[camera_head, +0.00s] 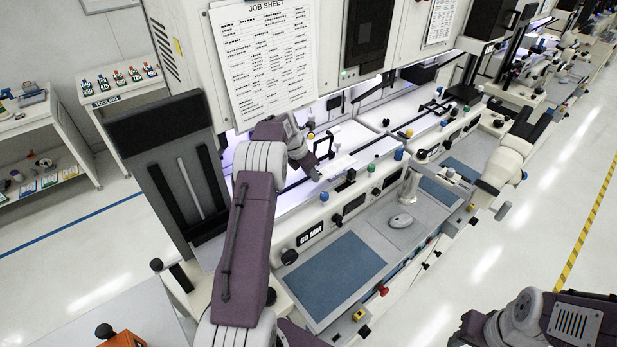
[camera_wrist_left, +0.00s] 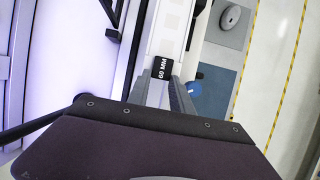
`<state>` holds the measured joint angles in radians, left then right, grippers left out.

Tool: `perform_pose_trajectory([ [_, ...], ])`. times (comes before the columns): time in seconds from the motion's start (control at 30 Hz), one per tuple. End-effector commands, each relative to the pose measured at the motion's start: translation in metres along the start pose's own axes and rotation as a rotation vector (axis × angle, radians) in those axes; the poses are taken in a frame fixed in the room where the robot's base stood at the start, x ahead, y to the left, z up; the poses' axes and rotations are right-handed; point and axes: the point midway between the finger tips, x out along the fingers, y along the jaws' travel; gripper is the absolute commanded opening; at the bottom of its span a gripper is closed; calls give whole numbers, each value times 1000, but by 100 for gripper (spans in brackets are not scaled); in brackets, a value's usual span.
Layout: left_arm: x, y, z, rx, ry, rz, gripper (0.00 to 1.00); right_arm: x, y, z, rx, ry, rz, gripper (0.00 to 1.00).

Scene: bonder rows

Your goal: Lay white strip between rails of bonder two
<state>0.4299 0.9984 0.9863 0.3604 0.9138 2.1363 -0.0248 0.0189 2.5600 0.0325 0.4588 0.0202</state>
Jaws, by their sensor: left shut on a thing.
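The white strip (camera_head: 337,166) is a thin, pale, flat piece at the tip of my left gripper (camera_head: 316,168) in the head view. My left gripper is shut on it and holds it over the bonder's lit work area, behind the front panel. The dark rails (camera_head: 375,143) run along the lit bed (camera_head: 345,140) in the head view. My right gripper is out of the picture.
A microscope (camera_head: 500,165) stands to the right. A job sheet (camera_head: 265,50) hangs above. Open floor lies to the right.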

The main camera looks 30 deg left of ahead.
Motion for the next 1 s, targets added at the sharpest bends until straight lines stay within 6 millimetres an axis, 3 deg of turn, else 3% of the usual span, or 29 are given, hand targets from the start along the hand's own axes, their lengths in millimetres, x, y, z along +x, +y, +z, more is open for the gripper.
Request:
perform_pose_trajectory([
  [0.17, 7, 18, -12, 1, -1, -1, 0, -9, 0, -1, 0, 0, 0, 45],
  [0.27, 9, 19, -13, 2, -1, -1, 0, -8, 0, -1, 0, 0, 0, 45],
  [0.5, 36, 18, -25, 1, 2, -3, 0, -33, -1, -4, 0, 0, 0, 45],
  [0.8, 43, 18, -27, 2, -1, 0, 0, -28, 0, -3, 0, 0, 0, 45],
  [0.83, 44, 18, -27, 2, 0, 0, 29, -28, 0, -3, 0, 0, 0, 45],
  [0.9, 43, 18, -27, 2, -1, 0, 48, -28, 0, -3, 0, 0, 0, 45],
  [1.0, 43, 18, -27, 2, 0, -1, 48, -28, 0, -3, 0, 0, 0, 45],
])
